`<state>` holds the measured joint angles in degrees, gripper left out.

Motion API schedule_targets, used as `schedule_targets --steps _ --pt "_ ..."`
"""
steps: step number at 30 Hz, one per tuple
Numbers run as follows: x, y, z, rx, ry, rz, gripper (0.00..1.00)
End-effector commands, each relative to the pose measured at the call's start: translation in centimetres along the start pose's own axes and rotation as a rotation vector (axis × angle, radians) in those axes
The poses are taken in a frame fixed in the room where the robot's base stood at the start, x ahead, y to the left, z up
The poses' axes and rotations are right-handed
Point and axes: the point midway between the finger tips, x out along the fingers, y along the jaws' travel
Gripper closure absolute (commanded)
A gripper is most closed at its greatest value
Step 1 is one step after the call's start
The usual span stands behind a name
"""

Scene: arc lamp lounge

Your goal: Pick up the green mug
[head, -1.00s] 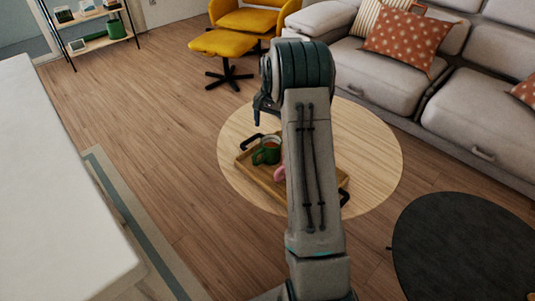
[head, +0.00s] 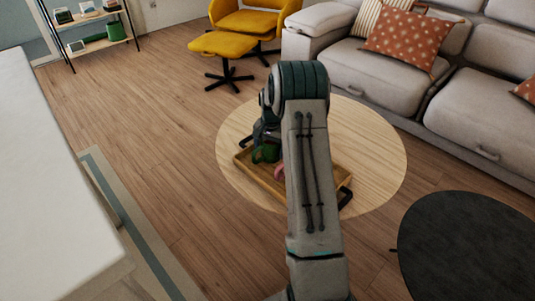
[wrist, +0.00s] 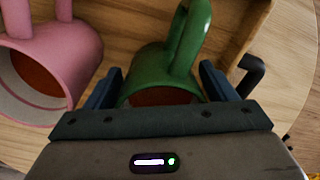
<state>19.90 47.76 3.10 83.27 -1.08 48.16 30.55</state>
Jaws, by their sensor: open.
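The green mug (wrist: 158,66) is in the wrist view, with dark reddish-brown contents and its handle pointing away at the top. It stands on a wooden tray (wrist: 232,22) with black handles. My gripper (wrist: 158,92) is open, with one blue finger on each side of the mug. I cannot tell whether the fingers touch it. In the head view the green mug (head: 265,154) is partly hidden by my gripper and arm. The tray (head: 262,182) rests on a round wooden table (head: 375,160).
A pink mug (wrist: 62,60) stands on the tray left of my gripper in the wrist view. A black tray handle (wrist: 250,75) is close to the right finger. A dark round table (head: 465,250) and a grey sofa (head: 480,105) lie to the right. Wooden floor is open on the left.

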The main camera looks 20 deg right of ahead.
Motion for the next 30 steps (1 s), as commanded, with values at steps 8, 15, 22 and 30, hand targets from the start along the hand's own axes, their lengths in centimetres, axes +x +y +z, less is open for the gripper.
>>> schedule_targets --steps 8,15,22,30 --pt "-0.1 0.0 0.0 0.000 0.000 0.000 0.53" --pt "-0.2 0.0 -0.1 0.000 0.002 0.000 0.72" --pt "-2.2 -0.1 -0.1 -0.001 0.003 -0.001 0.72" --pt "-7.6 -0.3 -0.1 -0.001 0.004 -0.001 0.72"
